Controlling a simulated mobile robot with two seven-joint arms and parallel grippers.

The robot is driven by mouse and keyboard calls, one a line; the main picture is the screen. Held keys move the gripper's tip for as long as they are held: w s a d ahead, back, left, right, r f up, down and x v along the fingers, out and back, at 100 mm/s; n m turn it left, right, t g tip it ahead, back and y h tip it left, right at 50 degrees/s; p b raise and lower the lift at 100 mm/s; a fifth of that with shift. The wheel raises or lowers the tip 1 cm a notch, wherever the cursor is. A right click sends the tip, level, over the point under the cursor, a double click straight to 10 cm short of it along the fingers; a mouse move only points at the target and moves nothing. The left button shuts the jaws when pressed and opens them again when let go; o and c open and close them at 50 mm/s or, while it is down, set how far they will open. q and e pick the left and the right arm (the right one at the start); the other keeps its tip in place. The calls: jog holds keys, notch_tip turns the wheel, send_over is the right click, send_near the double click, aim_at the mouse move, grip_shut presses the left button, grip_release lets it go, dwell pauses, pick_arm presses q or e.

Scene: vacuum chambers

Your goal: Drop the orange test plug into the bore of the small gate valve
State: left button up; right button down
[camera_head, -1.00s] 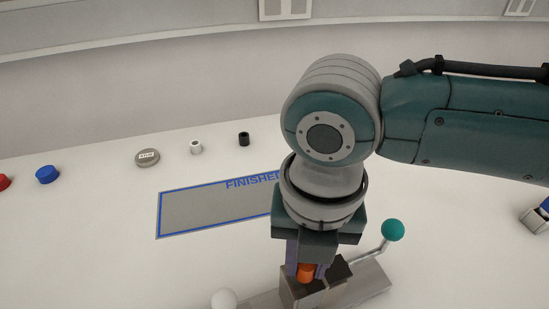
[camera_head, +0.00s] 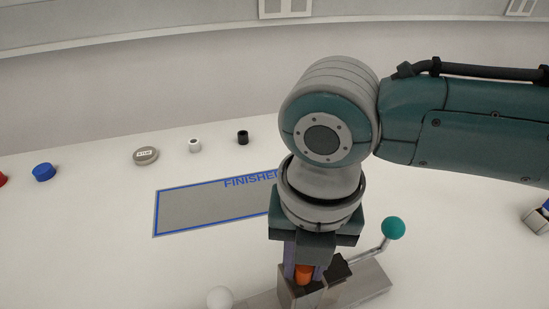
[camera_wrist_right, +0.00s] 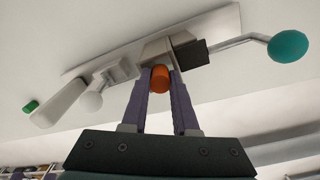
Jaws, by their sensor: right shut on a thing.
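My right gripper (camera_head: 304,274) points down with its purple fingers shut on the orange test plug (camera_head: 304,271). The plug also shows between the fingertips in the right wrist view (camera_wrist_right: 160,78). Plug and fingertips are at the grey metal block of the small gate valve (camera_head: 297,296). The valve block also shows behind the plug in the right wrist view (camera_wrist_right: 154,49). The bore is hidden by the plug and fingers, and I cannot tell whether the plug's lower end is inside it. My left gripper is not in view.
A bent lever with a teal ball (camera_head: 393,228) rises right of the valve; a white ball (camera_head: 219,297) is at its left. The blue-edged FINISHED area (camera_head: 205,209) is empty. Behind it lie a grey disc (camera_head: 146,155), white (camera_head: 194,145) and black (camera_head: 242,137) pieces.

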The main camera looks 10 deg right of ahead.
jog(key=shift+s+d+f, duration=0.1)
jog(key=shift+d+f, duration=0.3)
jog(key=shift+f, duration=0.3)
jog(key=c, duration=0.9)
grip_release()
jog(key=shift+o, duration=0.9)
jog(key=shift+r, duration=0.1)
jog(key=shift+o, duration=0.6)
jog(key=r, duration=0.3)
jog(key=r+p, duration=0.1)
jog(key=r, duration=0.7)
jog(key=shift+a, duration=0.35)
jog(key=shift+r, duration=0.1)
jog(key=shift+p, duration=0.3)
